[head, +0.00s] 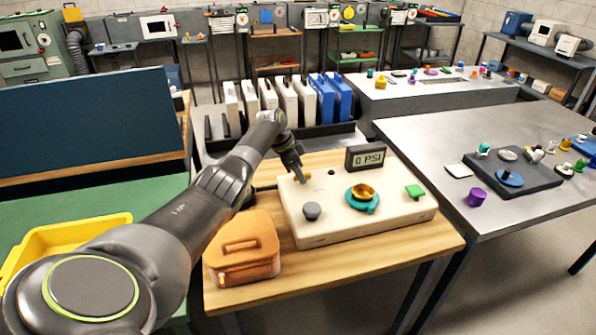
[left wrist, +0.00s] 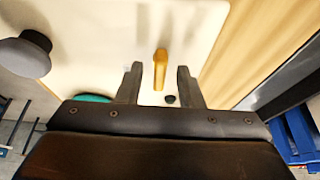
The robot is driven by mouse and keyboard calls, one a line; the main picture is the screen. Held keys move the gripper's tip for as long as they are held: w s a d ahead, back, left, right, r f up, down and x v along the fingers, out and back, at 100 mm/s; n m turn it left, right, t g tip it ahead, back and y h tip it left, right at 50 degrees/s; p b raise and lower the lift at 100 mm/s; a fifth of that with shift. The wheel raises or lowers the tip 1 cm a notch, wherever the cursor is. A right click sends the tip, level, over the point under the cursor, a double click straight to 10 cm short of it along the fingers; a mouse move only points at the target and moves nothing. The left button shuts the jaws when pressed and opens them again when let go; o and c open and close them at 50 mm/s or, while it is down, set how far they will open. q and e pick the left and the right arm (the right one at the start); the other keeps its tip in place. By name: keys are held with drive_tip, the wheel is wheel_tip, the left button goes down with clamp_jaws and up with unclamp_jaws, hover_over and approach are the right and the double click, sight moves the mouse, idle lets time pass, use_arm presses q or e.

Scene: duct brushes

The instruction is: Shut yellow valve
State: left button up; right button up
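The yellow valve (left wrist: 160,68) is a small bar-shaped handle on the cream panel box (head: 330,222). In the left wrist view it shows between the two fingertips of my left gripper (left wrist: 159,72), with a gap on each side. My left gripper is open. In the head view the left gripper (head: 295,170) is over the panel's back left part and partly hides the yellow valve (head: 307,176). I cannot tell how far the fingertips are above the panel. My right gripper is not in view.
The panel also carries a grey knob (head: 312,211), a brass and teal fitting (head: 363,196), a green valve (head: 415,191) and a display (head: 365,157) reading 0 PSI. An orange case (head: 243,250) stands to its left. A metal table (head: 450,135) is at right.

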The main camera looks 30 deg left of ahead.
use_arm(q)
drive_tip(key=shift+r, duration=0.1)
drive_tip(key=b+v, duration=0.1)
drive_tip(key=v, duration=1.6)
